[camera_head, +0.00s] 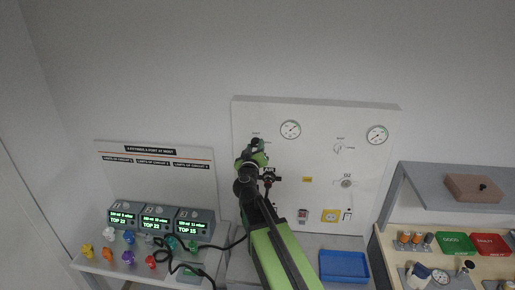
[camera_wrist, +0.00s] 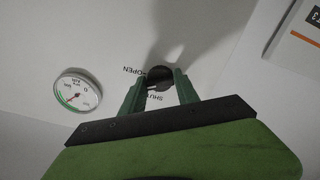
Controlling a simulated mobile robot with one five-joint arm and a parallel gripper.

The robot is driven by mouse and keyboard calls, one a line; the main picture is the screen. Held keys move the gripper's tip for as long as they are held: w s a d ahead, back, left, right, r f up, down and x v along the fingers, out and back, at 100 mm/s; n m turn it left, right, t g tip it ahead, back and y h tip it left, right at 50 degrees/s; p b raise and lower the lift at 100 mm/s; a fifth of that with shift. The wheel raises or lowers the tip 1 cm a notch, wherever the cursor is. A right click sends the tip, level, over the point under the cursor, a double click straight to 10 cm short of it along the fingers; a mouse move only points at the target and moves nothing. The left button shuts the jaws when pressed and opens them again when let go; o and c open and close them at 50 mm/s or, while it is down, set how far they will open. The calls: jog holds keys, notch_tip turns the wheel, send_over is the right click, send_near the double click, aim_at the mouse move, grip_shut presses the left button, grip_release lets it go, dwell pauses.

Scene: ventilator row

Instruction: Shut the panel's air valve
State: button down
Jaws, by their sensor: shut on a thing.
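The white panel (camera_head: 340,112) stands against the wall, and an AIR label shows on its left half beside my arm. My gripper (camera_head: 254,148) is at the panel's upper left, and it also shows in the wrist view (camera_wrist: 160,88). There its two green fingers are shut on a dark round valve knob (camera_wrist: 160,76), one on each side. The words OPEN and SHUT are printed beside the knob. A round gauge (camera_wrist: 77,90) is to the left of the fingers; it also shows in the head view (camera_head: 290,129). My gripper hides the knob in the head view.
A second gauge (camera_head: 377,134) and an O2 port (camera_head: 346,184) are on the panel's right half. A blue tray (camera_head: 344,279) lies below. Three lit units (camera_head: 158,219) and several coloured fittings stand at left. A grey shelf (camera_head: 425,180) is at right.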

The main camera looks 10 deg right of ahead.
jog(key=n, duration=1.2)
jog(key=shift+s, duration=0.1)
dwell(0.4)
jog(key=c, duration=0.9)
grip_release()
jog(key=shift+r, duration=0.1)
